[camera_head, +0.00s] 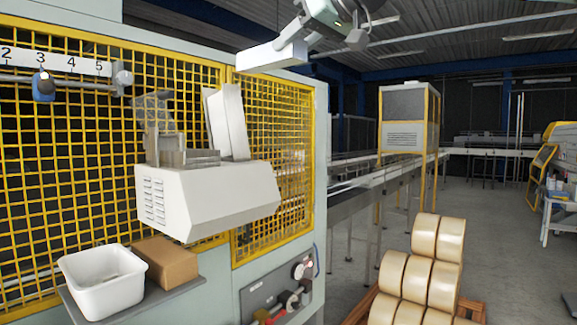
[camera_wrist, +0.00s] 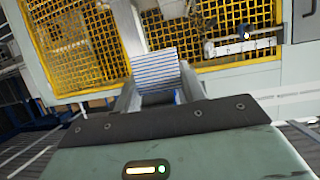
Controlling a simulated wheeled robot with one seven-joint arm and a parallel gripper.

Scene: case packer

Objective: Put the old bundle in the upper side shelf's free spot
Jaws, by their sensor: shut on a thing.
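The bundle (camera_wrist: 157,68), a pale stack with blue stripes, sits between the two fingers of my gripper (camera_wrist: 160,88) in the wrist view. In the head view my gripper (camera_head: 303,45) is high at the top centre, and a pale block (camera_head: 268,56) sticks out to its left, apparently the bundle. It is held in the air, in front of the yellow mesh guard's upper edge. A grey side shelf (camera_head: 188,284) is at the lower left, bearing a white tub and a brown box. I cannot tell whether it is the upper one; no free spot shows clearly.
The white tub (camera_head: 66,264) and brown box (camera_head: 167,262) stand side by side. A white machine housing (camera_head: 205,200) juts from the yellow mesh guard (camera_head: 278,128). Stacked tape rolls (camera_head: 423,238) stand at the lower right. The floor (camera_head: 510,250) right of them is open.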

